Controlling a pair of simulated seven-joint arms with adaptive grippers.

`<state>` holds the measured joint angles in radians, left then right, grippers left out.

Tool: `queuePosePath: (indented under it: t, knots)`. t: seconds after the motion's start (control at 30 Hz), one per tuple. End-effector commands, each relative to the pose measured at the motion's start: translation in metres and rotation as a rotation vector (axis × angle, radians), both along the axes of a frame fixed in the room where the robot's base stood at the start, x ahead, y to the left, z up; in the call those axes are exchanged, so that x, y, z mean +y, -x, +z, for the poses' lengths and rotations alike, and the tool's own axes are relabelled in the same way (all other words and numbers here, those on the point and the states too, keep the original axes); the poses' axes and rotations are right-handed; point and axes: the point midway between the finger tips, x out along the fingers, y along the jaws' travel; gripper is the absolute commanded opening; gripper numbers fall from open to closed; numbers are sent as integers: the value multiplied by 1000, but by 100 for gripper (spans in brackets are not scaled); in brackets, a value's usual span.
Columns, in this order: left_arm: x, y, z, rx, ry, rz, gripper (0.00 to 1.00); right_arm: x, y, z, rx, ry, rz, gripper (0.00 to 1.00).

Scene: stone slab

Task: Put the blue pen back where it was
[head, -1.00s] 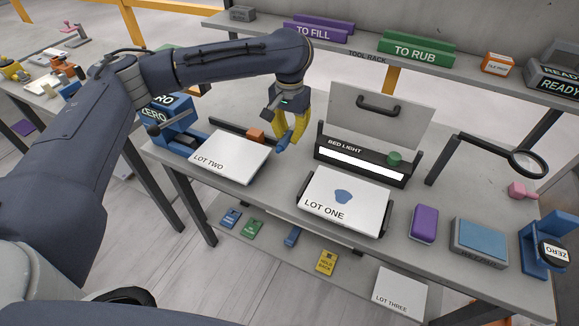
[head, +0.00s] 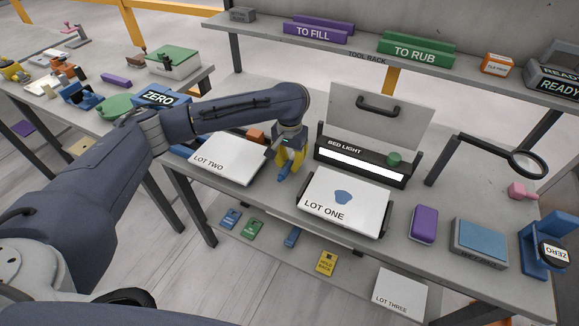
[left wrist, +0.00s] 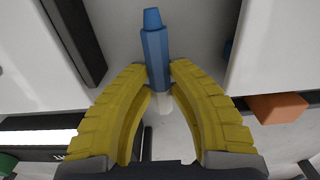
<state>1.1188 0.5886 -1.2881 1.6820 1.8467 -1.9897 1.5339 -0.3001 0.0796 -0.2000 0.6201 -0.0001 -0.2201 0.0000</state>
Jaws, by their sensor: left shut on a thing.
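My left gripper (head: 287,166) has yellow fingers, and they are shut on the blue pen (head: 283,174). The pen sits between the LOT TWO slab (head: 229,153) and the LOT ONE slab (head: 345,197), over the grey bench. I cannot tell whether its tip touches the bench. In the left wrist view the pen (left wrist: 154,50) is pinched between the fingertips (left wrist: 162,78), its blue end pointing away and a pale part behind the fingers. My right gripper is not in view.
The BED LIGHT box (head: 360,163) stands behind LOT ONE. An orange block (head: 256,135) lies behind LOT TWO. A purple block (head: 424,223), a blue pad (head: 480,238) and a magnifier (head: 528,163) are to the right. The tool rack shelf (head: 355,55) runs along the back.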

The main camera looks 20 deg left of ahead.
Motion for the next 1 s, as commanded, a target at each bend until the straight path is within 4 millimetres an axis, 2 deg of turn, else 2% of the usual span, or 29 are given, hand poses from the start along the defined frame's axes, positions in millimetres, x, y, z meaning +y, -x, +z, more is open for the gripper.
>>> queuePosePath:
  t: [0.13, 0.57, 0.6, 0.73, 1.0]
  knots:
    - [0, 1, -18, 3, 1, 1, 0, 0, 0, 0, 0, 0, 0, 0]
    - [0, 0, -23, 1, -1, 1, 0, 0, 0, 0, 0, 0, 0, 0]
    - [0, 0, -22, 1, 0, 1, 25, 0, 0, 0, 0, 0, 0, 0]
    - [0, 0, -22, 1, 0, 1, 40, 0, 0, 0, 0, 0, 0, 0]
    - [0, 0, -21, 1, 0, 1, 41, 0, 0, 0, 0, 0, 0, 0]
